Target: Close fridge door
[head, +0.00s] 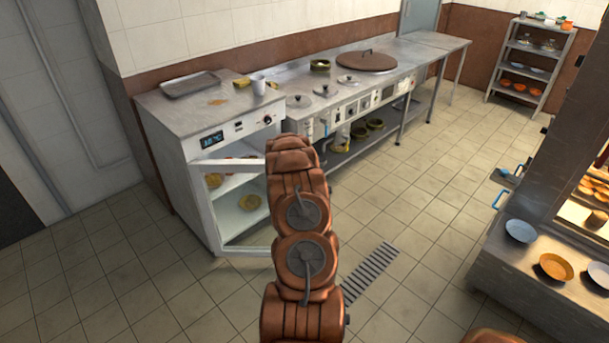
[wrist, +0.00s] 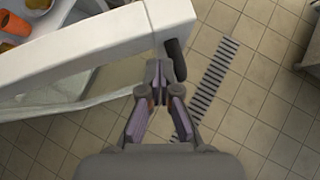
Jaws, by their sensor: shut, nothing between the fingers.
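The under-counter fridge (head: 235,131) stands at the left end of the steel counter, its shelves with food showing. Its door (head: 228,166) stands open, swung out toward my arm; the door is partly hidden by the arm in the head view. In the wrist view the pale door (wrist: 95,47) crosses the upper left, with a dark handle (wrist: 175,60) at its outer end. My gripper (wrist: 160,75) is shut and empty, its fingertips right by the door's end and the handle. I cannot tell whether they touch. The fingers are hidden in the head view.
The steel counter (head: 435,41) with pots and lids runs along the back wall. A floor drain grate (head: 371,272) lies right of my arm. A serving station with bowls (head: 556,267) stands at the right. Tiled floor between is clear.

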